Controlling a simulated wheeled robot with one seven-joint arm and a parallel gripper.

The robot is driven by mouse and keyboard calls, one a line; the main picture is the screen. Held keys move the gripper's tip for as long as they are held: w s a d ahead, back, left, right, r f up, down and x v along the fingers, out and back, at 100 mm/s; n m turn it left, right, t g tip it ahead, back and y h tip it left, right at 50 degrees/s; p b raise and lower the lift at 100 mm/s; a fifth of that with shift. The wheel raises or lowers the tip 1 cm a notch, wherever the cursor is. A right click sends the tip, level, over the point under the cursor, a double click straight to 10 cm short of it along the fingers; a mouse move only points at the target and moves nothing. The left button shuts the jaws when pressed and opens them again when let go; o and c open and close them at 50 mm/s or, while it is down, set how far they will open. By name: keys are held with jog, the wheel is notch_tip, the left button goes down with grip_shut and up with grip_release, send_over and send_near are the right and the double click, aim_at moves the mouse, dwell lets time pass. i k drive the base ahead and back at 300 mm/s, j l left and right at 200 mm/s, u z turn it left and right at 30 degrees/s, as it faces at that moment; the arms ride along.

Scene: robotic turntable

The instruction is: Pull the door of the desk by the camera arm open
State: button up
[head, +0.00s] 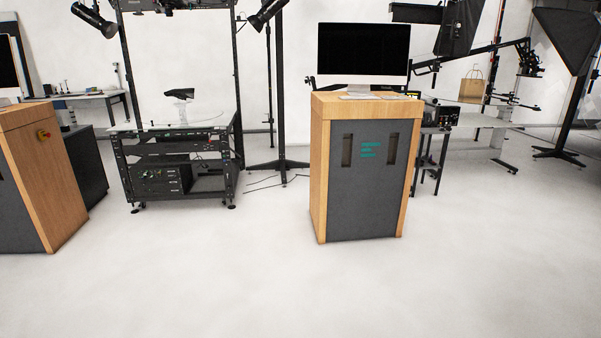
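The desk by the camera arm is a tall wooden cabinet (318,165) right of the middle in the head view. Its dark grey front door (362,212) faces me and looks flush with the wooden frame. The door has two upright dark slots, left (347,151) and right (391,149), with a teal logo between them. The camera arm (495,47) stands behind the desk to the right. My gripper is not in view.
A monitor (362,50) stands on the desk. A black equipment rack (178,165) is left of it, with a thin stand (277,100) between. A second wooden desk (48,185) is at the left edge. The pale floor (300,295) in front is clear.

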aim_at(368, 158)
jog(key=i, duration=3.85)
jog(key=i+z, duration=0.25)
jog(key=i, duration=0.25)
jog(key=i+j+z, duration=0.25)
jog(key=i, duration=0.2)
